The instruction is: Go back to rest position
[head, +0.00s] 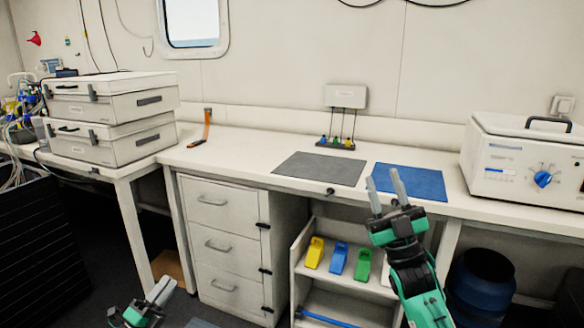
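My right gripper (384,184) is raised in front of the bench, with its fingers pointing up. Its two fingers are apart with nothing between them. In the picture it overlaps the left edge of the blue mat (418,181). My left gripper (163,287) is low at the bottom left, in front of the floor and left of the drawer unit. Its fingers point up and to the right. They look close together, and I cannot tell whether they are apart. No object shows in it.
The white bench (255,150) carries a grey mat (320,169), stacked cases (112,100) and a white incubator-like box (520,160). Below are a drawer unit (222,246), a shelf with yellow (314,253), blue (338,259) and green (362,265) pieces, and a blue barrel (482,282).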

